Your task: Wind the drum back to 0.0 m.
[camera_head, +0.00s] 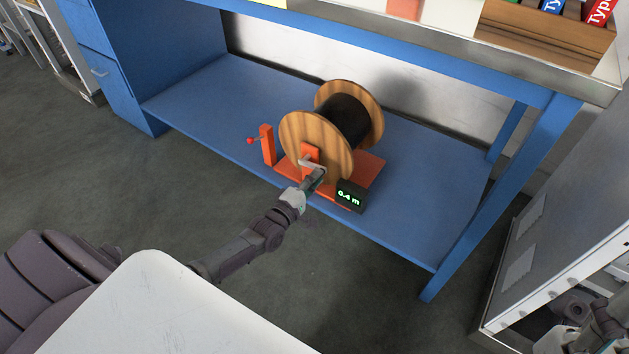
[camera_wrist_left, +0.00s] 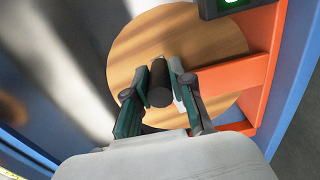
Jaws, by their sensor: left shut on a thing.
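The drum (camera_head: 347,118) has wooden round flanges and a dark winding between them. It sits on an orange stand (camera_head: 370,168) on the blue lower shelf. A black display (camera_head: 350,196) at the stand's front right reads 0.4 m in green. A grey crank (camera_head: 309,163) is on the near flange. My left gripper (camera_head: 317,178) is at the crank's end. In the left wrist view its two fingers are shut on the dark round crank handle (camera_wrist_left: 159,82), with the wooden flange (camera_wrist_left: 205,42) behind. My right gripper (camera_head: 604,318) is at the bottom right corner, partly cut off; its fingers are unclear.
An orange post with a red knob (camera_head: 267,145) stands left of the drum. The blue shelf (camera_head: 215,105) is bare on both sides. The bench top lies above, and a blue table leg (camera_head: 500,200) stands right. A grey cabinet (camera_head: 570,240) is beside my right gripper.

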